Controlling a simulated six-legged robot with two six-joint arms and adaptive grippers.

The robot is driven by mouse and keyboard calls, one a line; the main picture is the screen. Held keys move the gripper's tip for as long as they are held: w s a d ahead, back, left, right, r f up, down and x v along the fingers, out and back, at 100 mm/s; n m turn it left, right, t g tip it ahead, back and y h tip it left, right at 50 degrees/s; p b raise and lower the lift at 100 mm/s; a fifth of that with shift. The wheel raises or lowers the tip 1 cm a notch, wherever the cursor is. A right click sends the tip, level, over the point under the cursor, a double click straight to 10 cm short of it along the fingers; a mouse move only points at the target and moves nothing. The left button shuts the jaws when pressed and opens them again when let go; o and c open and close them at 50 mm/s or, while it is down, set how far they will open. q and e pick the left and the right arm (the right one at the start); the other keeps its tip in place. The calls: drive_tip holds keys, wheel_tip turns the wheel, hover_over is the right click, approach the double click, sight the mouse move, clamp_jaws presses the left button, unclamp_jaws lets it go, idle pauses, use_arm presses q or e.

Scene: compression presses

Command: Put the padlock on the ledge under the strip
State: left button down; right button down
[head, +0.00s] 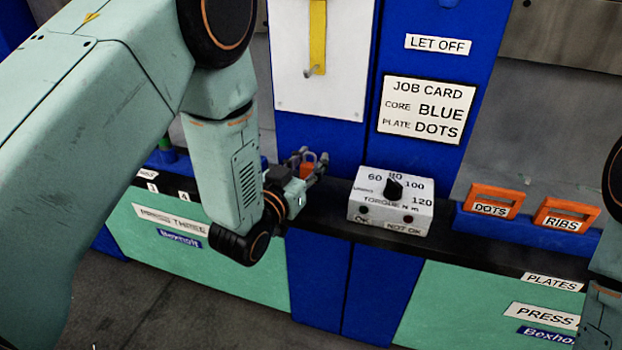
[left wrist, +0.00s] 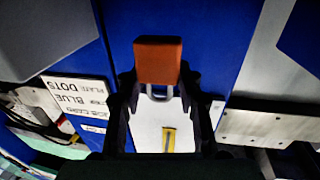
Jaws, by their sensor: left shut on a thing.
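The padlock has an orange-red body (head: 306,170) and a grey shackle. It also shows large in the left wrist view (left wrist: 158,60), with its shackle between the fingers. My left gripper (head: 311,163) is shut on the padlock and holds it close to the blue panel, just over the dark ledge (head: 335,205). I cannot tell whether the padlock touches the ledge. The yellow strip (head: 318,38) hangs on a white board above, with a small hook at its lower end. The strip also shows in the left wrist view (left wrist: 169,138). My right gripper is out of view.
A white torque box (head: 391,208) with a black knob stands on the ledge right of my left gripper. Orange-handled plates labelled DOTS (head: 495,201) and RIBS (head: 567,213) sit in a blue rack farther right. A job card (head: 427,109) is on the blue panel.

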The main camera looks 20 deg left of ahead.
use_arm(q)
drive_tip(key=f+b, duration=0.1)
drive_tip(key=f, duration=0.2)
drive_tip(key=shift+s+f, duration=0.1)
drive_tip(key=shift+s, duration=0.1)
drive_tip(key=shift+w+f, duration=0.2)
drive_tip(key=shift+w, duration=0.05)
drive_tip(key=shift+s, duration=0.1)
drive_tip(key=shift+s, duration=0.1)
drive_tip(key=c, duration=1.4)
unclamp_jaws()
drive_tip(key=shift+f, duration=0.1)
drive_tip(key=o, duration=0.5)
drive_tip(key=shift+f, duration=0.1)
drive_tip(key=shift+o, duration=0.2)
